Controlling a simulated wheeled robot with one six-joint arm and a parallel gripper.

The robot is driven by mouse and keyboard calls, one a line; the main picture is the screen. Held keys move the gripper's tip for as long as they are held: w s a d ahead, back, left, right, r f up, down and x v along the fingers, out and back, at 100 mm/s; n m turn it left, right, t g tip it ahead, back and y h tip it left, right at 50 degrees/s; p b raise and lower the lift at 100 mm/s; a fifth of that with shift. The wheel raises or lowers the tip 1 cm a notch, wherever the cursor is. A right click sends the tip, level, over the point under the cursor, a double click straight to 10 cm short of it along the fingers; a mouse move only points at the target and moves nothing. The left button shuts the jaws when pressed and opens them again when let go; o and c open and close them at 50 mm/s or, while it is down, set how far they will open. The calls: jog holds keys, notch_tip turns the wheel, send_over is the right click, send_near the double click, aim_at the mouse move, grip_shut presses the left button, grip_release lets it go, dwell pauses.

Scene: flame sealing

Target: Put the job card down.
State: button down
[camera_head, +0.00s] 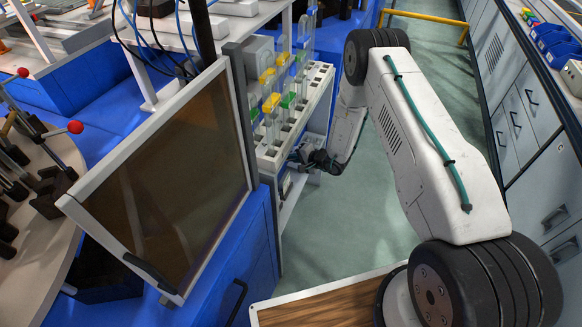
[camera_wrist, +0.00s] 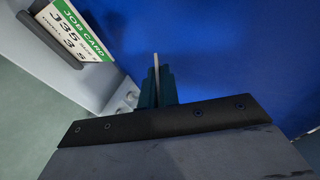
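In the wrist view, a white card with a green band reading "JOB CARD" (camera_wrist: 75,30) shows at the upper left, in a dark frame by a pale panel. My gripper (camera_wrist: 157,82) is to the right of it and apart from it. Its two dark teal fingers are close together on a thin pale piece (camera_wrist: 156,60), seen edge-on, which sticks out past the fingertips. I cannot tell from its edge whether this is a card. In the head view my gripper (camera_head: 302,163) is small and dark, low beside the white rack; its fingers are unclear there.
The white rack (camera_head: 268,160) holds clear tubes with yellow and green parts. A framed brown panel (camera_head: 170,180) stands on the left near blue cabinets. Grey-white drawers (camera_head: 530,130) line the right. The green floor (camera_head: 350,220) between is clear. Blue fills the wrist view's background.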

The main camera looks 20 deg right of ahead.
jog(key=shift+w, duration=0.35)
jog(key=shift+w+d+f, duration=0.1)
jog(key=shift+d+f, duration=0.1)
jog(key=f, duration=0.7)
jog(key=shift+a+f, duration=0.35)
jog(key=shift+f, duration=0.95)
jog(key=c, duration=1.8)
grip_release()
jog(key=shift+d, duration=0.1)
jog(key=v, duration=0.8)
